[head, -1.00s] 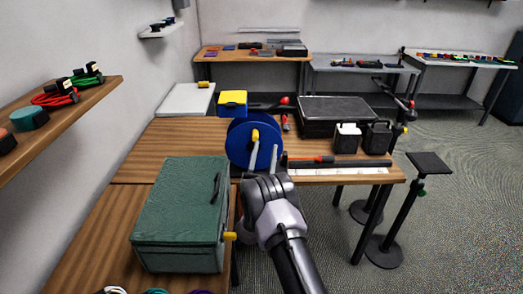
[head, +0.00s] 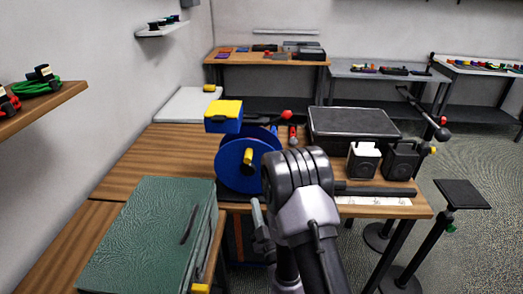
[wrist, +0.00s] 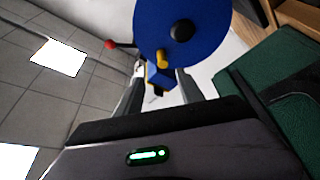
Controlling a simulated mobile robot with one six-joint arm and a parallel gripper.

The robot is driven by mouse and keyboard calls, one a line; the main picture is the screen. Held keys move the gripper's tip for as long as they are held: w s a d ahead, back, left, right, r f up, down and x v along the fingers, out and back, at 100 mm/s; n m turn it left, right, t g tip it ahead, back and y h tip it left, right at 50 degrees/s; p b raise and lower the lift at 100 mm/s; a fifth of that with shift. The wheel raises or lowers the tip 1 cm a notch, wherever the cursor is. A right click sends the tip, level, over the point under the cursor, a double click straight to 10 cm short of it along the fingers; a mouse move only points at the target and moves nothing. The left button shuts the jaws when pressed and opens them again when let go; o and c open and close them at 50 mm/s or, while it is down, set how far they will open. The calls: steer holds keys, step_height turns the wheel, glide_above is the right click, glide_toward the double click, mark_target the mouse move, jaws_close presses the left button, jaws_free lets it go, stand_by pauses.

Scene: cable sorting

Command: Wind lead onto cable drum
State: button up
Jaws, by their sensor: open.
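The cable drum (head: 235,163) is a blue disc reel standing upright on the wooden table, with a yellow crank knob (head: 248,157) on its near face. In the wrist view the drum (wrist: 205,45) fills the top, with its black hub and the yellow knob (wrist: 162,60). My gripper (wrist: 158,92) is open and empty; its fingers point toward the knob and stay apart from it. In the head view my wrist hides the drum's right edge, and a grey finger shows below the drum. I cannot make out a lead on the drum.
A green case (head: 150,235) stands at the front left. A blue and yellow box (head: 223,115) is behind the drum. A black case (head: 352,122) and two small speaker-like boxes (head: 400,160) stand at right. Coiled green cable (head: 38,85) lies on the left shelf. The left tabletop behind the green case is bare.

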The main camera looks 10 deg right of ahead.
mark_target(248, 158)
steer(key=p+x, duration=0.4)
steer(key=x, duration=0.1)
steer(key=p+x, duration=0.3)
steer(key=x, duration=0.3)
steer(key=a+p+x, duration=0.1)
steer(key=p+x, duration=0.3)
steer(key=x, duration=0.1)
steer(key=shift+w+r+p, duration=0.15)
steer(key=shift+w+p, duration=0.1)
steer(key=shift+p, duration=0.05)
jaws_close()
stand_by(0.8)
